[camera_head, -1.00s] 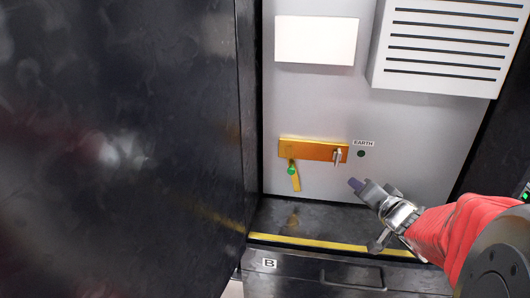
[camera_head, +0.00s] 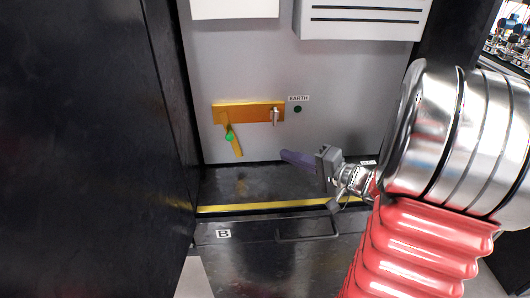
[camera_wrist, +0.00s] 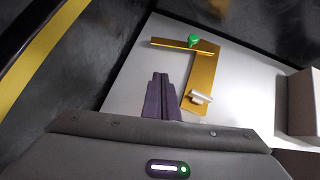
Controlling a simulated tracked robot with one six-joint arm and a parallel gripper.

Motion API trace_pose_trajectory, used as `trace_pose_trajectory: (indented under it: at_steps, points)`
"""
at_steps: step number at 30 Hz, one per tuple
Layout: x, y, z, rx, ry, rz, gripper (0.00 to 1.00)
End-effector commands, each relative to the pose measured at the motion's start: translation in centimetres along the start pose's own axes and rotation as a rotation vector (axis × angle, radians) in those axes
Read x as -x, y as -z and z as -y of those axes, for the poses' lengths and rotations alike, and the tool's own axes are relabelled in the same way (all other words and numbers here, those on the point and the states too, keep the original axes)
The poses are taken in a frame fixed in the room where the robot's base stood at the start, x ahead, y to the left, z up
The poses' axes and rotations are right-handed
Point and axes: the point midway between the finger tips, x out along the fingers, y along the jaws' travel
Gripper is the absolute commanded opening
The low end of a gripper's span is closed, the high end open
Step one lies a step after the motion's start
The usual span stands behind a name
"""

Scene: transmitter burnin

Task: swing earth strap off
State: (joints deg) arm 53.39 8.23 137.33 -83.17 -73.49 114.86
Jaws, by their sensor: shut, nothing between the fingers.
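The earth strap (camera_head: 237,148) is a short yellow bar with a green knob (camera_head: 230,136). It hangs, slightly tilted, below the left part of an orange-yellow bar (camera_head: 248,113) on the grey panel. A metal post (camera_head: 275,117) stands at that bar's right end. In the wrist view the strap (camera_wrist: 170,43), green knob (camera_wrist: 193,40) and post (camera_wrist: 201,97) all show. My gripper (camera_head: 284,154) is below and right of the strap and bar, apart from both in the head view. Its purple fingers (camera_wrist: 160,80) are together and empty.
A dark hole (camera_head: 297,109) under an EARTH label (camera_head: 299,98) is right of the bar. A dark ledge with a yellow edge stripe (camera_head: 265,207) lies below the panel. A drawer (camera_head: 270,232) marked B is under it. A black door (camera_head: 80,150) fills the left.

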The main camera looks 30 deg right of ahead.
Motion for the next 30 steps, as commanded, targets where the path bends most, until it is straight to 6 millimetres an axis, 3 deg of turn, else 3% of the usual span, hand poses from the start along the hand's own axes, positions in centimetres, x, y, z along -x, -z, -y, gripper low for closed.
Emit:
trace_pose_trajectory:
  at_steps: [8, 26, 30]
  points:
    - [-2.1, -0.1, 0.0, 0.000, 0.000, 0.002, 0.00]
    - [-9.9, 0.0, -0.1, -0.001, -0.001, 0.000, 0.00]
    - [-11.1, -1.3, 0.0, 0.000, -0.001, 0.000, 0.00]
